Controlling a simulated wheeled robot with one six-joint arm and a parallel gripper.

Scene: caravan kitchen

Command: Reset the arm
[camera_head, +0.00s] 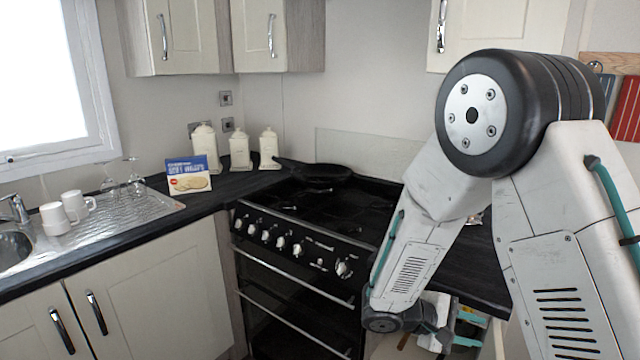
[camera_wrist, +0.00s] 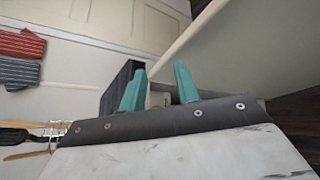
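My arm fills the right side of the head view and bends down beside the oven. My gripper (camera_head: 467,329) is low, below the worktop's edge, and partly hidden behind my arm. In the wrist view its two teal fingers stand apart, so my gripper (camera_wrist: 159,77) is open. No held object shows between the fingers. A pale panel (camera_wrist: 225,48) is close to the right finger in the wrist view. A dark block-like edge (camera_wrist: 116,88) is behind the left finger.
The black stove (camera_head: 290,250) with a pan (camera_head: 320,171) is left of my gripper. Canisters (camera_head: 240,150), a boxed packet (camera_head: 188,175) and white mugs (camera_head: 76,205) stand on the left worktop. Striped cloths (camera_wrist: 20,43) and wooden utensils (camera_wrist: 27,153) are at left in the wrist view.

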